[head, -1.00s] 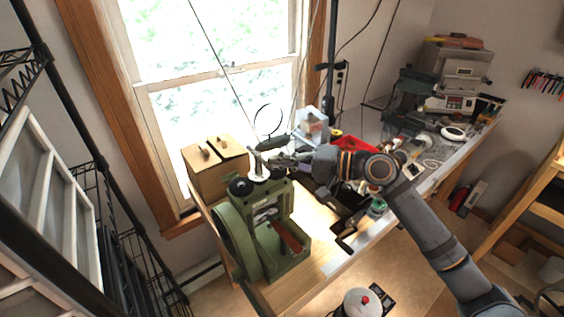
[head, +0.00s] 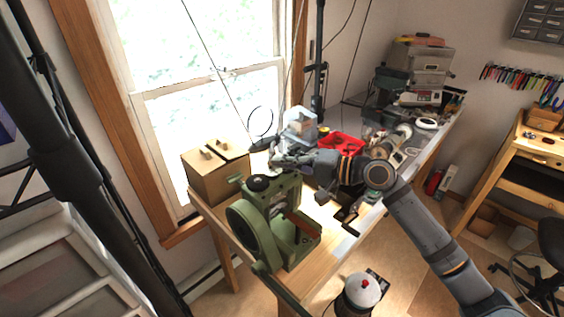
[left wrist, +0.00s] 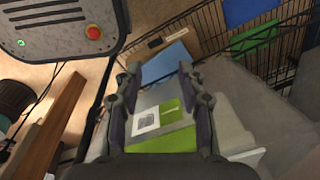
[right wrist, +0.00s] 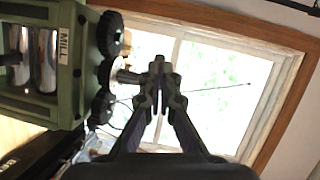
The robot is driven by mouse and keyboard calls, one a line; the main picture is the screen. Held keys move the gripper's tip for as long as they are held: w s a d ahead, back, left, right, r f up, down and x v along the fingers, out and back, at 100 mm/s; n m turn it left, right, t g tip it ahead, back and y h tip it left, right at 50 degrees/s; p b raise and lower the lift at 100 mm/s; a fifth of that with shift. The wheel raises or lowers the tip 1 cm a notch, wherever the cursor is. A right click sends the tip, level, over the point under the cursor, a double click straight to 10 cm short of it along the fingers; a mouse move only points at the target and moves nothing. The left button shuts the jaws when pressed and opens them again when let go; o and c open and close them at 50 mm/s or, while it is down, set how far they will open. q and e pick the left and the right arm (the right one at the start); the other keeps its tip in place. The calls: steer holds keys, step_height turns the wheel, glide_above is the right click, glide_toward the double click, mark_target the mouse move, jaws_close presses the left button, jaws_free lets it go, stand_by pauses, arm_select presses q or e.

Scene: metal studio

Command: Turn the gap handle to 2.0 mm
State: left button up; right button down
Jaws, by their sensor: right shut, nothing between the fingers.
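The green rolling mill (head: 305,240) stands on the near end of the bench. Its top shows a black knob (head: 258,183); the gap handle is hard to make out there, partly behind my right gripper (head: 277,158). In the right wrist view the mill (right wrist: 62,50) is at left, with two black toothed knobs and a metal dial with a short handle (right wrist: 130,77) between them. My right gripper (right wrist: 158,68) is shut and empty, its tips just right of that handle, apparently apart from it. The gap scale cannot be read. My left gripper (left wrist: 159,72) is open and empty, away from the mill.
A red tray (head: 346,145) and clutter fill the bench to the right. A white-topped round device (head: 361,291) is in front of the bench. Wire shelving (left wrist: 200,35) is near my left gripper.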

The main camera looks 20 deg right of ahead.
arm_select(q)
steer(key=shift+a, duration=0.25)
arm_select(e)
steer(key=shift+a, duration=0.5)
arm_select(q)
steer(key=shift+s, duration=0.1)
